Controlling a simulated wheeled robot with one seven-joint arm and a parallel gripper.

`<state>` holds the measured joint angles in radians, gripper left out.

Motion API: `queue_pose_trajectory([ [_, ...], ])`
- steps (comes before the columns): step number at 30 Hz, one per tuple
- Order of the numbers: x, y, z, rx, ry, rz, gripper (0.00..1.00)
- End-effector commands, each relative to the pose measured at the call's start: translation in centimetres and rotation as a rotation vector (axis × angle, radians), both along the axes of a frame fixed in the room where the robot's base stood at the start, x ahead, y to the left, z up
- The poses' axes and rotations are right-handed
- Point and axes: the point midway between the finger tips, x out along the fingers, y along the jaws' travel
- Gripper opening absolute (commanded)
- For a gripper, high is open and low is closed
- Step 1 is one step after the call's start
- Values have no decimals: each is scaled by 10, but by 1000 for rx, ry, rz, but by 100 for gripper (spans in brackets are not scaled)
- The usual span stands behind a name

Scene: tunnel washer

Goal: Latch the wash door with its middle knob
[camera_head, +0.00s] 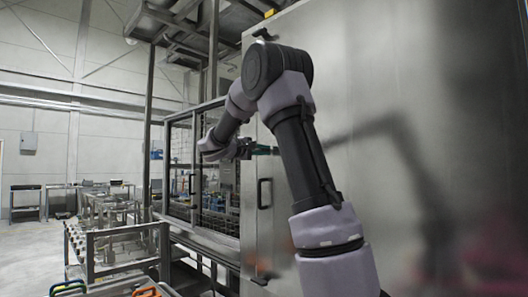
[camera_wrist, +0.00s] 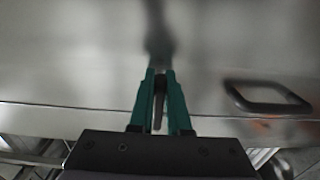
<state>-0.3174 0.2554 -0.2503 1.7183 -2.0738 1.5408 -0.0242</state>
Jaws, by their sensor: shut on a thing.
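The wash door is the large brushed-steel panel (camera_head: 420,60) on the right in the head view; its steel face (camera_wrist: 70,70) fills the upper wrist view. My gripper (camera_head: 262,150), with green fingers, is at the door's left edge. In the wrist view my gripper (camera_wrist: 160,88) is shut on a dark, narrow piece, the middle knob (camera_wrist: 159,98), which shows between the fingers. My arm and fingers hide most of the knob in the head view. I cannot tell how far the knob is turned.
A black door handle (camera_head: 264,193) is just below my gripper and also shows in the wrist view (camera_wrist: 268,97). Dark knobs sit near the door's top (camera_head: 263,34) and bottom (camera_head: 263,278). Left of it stand a glazed cage (camera_head: 182,145) and a metal rack (camera_head: 125,232).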

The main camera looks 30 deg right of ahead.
Motion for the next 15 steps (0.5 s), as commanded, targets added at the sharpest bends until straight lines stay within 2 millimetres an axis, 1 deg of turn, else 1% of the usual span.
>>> queue_pose_trajectory([
  [7, 0, 0, -2, 2, 3, -2, 0],
  [8, 0, 0, -2, 2, 3, -2, 27],
  [9, 0, 0, -2, 2, 3, -2, 42],
  [10, 0, 0, -2, 1, 3, -2, 45],
  [15, 0, 0, -1, 1, 3, -1, 45],
])
